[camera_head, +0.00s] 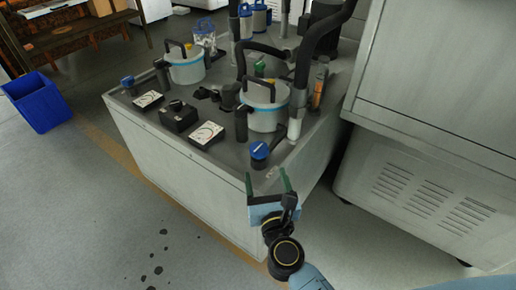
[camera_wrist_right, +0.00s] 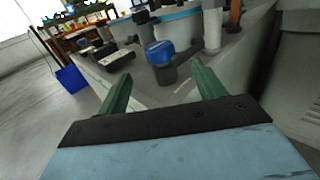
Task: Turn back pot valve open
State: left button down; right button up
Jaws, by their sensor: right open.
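Two white pots with light-blue bands stand on the grey cabinet top in the head view: one at the left (camera_head: 186,68) and one at the right (camera_head: 264,108). A blue-knobbed valve (camera_head: 259,149) sits at the cabinet's near corner by the right pot. It also shows in the right wrist view (camera_wrist_right: 160,53). Another blue knob (camera_head: 127,81) is by the left pot. I cannot tell which valve is the back one. My right gripper (camera_head: 266,181) is open and empty, just short of the near-corner valve. In the wrist view its green fingers (camera_wrist_right: 159,82) frame the knob. My left gripper is not in view.
Dark hoses (camera_head: 305,65) rise beside the right pot. Gauges (camera_head: 207,134) and a black box (camera_head: 179,116) lie along the cabinet's front edge. A large grey machine (camera_head: 440,85) stands close on the right. A blue bin (camera_head: 38,101) is at the left; the floor in front is open.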

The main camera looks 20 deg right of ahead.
aim_at(258, 142)
jog(key=w, duration=0.3)
jog(key=w+d, duration=0.1)
jog(key=w, duration=0.7)
jog(key=shift+d+b, duration=0.15)
jog(key=shift+b, duration=0.2)
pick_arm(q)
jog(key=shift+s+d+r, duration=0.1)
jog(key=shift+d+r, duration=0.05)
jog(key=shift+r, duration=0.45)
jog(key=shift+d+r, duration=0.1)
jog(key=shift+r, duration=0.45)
pick_arm(e)
jog(key=shift+w+d, duration=0.1)
jog(key=shift+w, duration=0.45)
jog(key=shift+c, duration=0.4)
jog(key=c, duration=0.9)
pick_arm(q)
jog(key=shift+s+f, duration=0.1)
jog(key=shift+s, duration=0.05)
